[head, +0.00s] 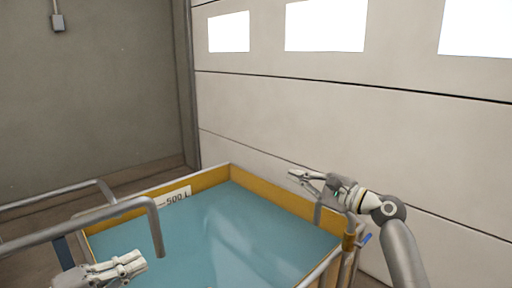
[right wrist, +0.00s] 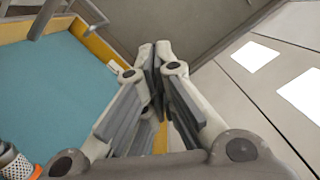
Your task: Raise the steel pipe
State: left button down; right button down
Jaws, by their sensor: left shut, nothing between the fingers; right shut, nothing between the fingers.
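A bent grey steel pipe (head: 90,222) comes in from the left in the head view. Its end turns down over the near left part of a tank of blue-green liquid. My left gripper (head: 140,262) is shut and empty, low in the picture, beside and below the pipe's downturned end; no contact shows. My right gripper (head: 292,175) is shut and empty above the tank's right side, well apart from that pipe. In the right wrist view its fingers (right wrist: 158,52) are close together, with nothing between them. Pipework (right wrist: 42,20) shows there at the upper left.
The tank has a yellow rim (head: 275,192) and a "500 L" label (head: 172,199). A second grey rail (head: 55,195) runs behind the pipe. A blue handle (head: 366,238) is at the tank's right corner. A panelled wall (head: 300,115) stands close behind. Space above the liquid is mostly clear.

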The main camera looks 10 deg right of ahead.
jog(key=w+a+r+y, duration=0.1)
jog(key=w+a+r, duration=0.2)
jog(key=a+r, duration=0.5)
jog(key=a, duration=0.2)
jog(key=shift+a+n+g+y, duration=0.3)
jog(key=shift+a, duration=0.1)
jog(key=shift+w, duration=0.1)
pick_arm(q)
jog(key=c, duration=2.2)
grip_release()
jog(key=o, duration=0.7)
jog(key=shift+o, duration=0.2)
